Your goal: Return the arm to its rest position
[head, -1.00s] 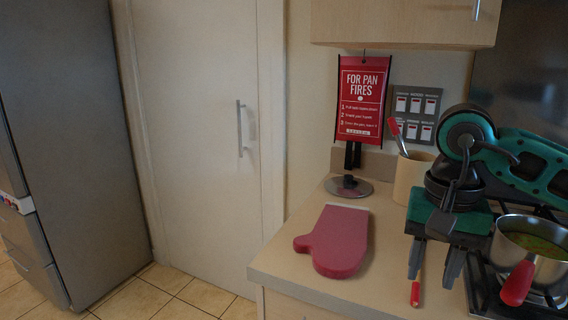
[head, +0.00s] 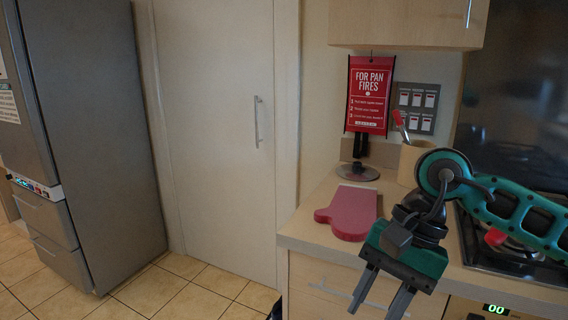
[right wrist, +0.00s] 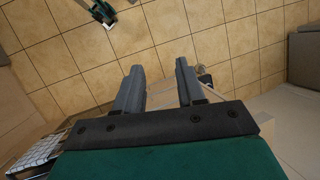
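My right arm comes in from the right in the head view. Its gripper (head: 381,296) is open and empty, pointing down in front of the counter's front edge. In the right wrist view its two fingers (right wrist: 160,85) stand apart with only tiled floor and a drawer handle beyond them. My left gripper does not show in the head view.
A red oven mitt (head: 350,211) lies on the counter (head: 312,205), with a red-handled utensil in a beige crock (head: 411,160) behind. A red fire-blanket packet (head: 369,94) hangs on the wall. A stove (head: 490,247) is at right, a grey fridge (head: 95,130) at left. Tiled floor (head: 190,290) is open.

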